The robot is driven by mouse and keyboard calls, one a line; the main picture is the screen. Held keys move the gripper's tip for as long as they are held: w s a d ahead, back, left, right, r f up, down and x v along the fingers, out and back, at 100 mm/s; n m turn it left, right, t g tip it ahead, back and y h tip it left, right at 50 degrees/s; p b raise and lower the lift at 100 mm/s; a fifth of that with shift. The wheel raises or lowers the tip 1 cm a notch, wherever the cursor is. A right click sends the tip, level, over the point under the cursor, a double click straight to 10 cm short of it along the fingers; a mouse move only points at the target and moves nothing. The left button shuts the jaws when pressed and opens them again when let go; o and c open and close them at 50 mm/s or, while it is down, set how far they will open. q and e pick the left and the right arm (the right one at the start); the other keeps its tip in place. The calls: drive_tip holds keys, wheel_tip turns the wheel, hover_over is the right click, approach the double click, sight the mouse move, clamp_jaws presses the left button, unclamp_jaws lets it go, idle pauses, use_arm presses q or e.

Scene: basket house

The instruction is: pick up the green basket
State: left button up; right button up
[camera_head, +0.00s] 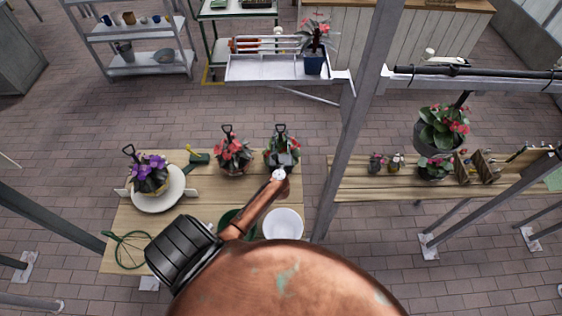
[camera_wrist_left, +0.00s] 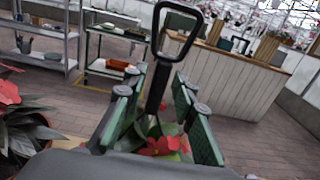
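The green basket (camera_head: 269,157) stands at the back edge of the wooden table (camera_head: 205,213) in the head view. It holds a red-flowered plant and a black-handled tool. My right gripper is not in view.
A red-flowered pot (camera_head: 233,156) stands close left of the basket. A purple-flowered pot (camera_head: 149,176) sits on a white round plate further left. A white bowl (camera_head: 283,224) is nearer. A metal post (camera_head: 352,120) rises right of the basket.

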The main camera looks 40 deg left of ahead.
use_arm(q)
drive_tip(key=shift+s+r, duration=0.1)
drive_tip(key=shift+s, duration=0.1)
drive_tip(key=c, duration=0.5)
clamp_jaws()
drive_tip(key=shift+w+r, duration=0.15)
